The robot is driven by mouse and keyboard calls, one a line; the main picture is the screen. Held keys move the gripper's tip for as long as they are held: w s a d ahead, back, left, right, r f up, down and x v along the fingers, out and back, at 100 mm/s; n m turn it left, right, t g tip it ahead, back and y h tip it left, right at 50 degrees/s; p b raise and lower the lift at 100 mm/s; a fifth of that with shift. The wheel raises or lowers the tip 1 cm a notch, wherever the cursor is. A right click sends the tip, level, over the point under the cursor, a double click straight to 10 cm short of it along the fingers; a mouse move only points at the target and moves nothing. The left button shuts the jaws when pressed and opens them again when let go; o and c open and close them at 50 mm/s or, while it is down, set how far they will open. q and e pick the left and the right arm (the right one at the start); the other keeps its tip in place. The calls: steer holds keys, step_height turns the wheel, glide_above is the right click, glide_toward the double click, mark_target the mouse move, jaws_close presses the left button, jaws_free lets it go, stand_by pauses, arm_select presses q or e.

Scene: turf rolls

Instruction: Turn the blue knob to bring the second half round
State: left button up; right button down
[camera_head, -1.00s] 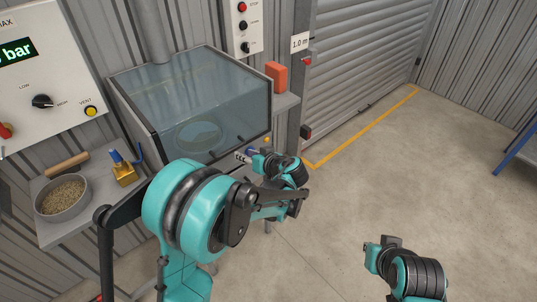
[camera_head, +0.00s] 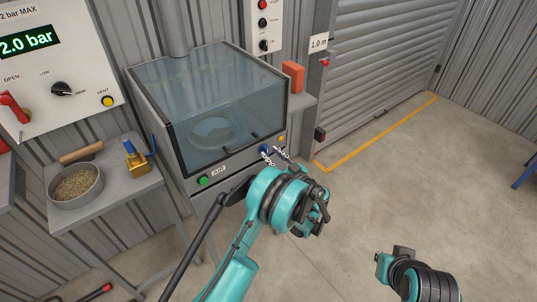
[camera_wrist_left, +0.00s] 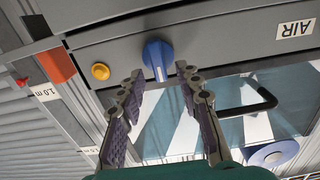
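The blue knob (camera_head: 264,150) is on the front panel of the glass-topped cabinet (camera_head: 190,163). In the left wrist view the knob (camera_wrist_left: 157,60) shows as a blue dial with a raised grip bar. My left gripper (camera_head: 274,154) is at the panel in front of the knob. In the left wrist view its fingers (camera_wrist_left: 160,73) are spread, one tip on each side of the knob, with small gaps showing. Inside the cabinet, a round pale object (camera_head: 213,132) shows through the glass. Part of my right arm is at the lower right; I cannot make out its fingers.
A yellow button (camera_wrist_left: 100,71) and a black handle (camera_wrist_left: 252,105) flank the knob. A green button (camera_head: 204,180) is on the panel's left. The floor at right is clear.

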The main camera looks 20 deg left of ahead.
mark_target(266, 151)
arm_select(q)
steer(key=shift+x, duration=1.2)
steer(key=shift+c, duration=0.2)
jaws_close()
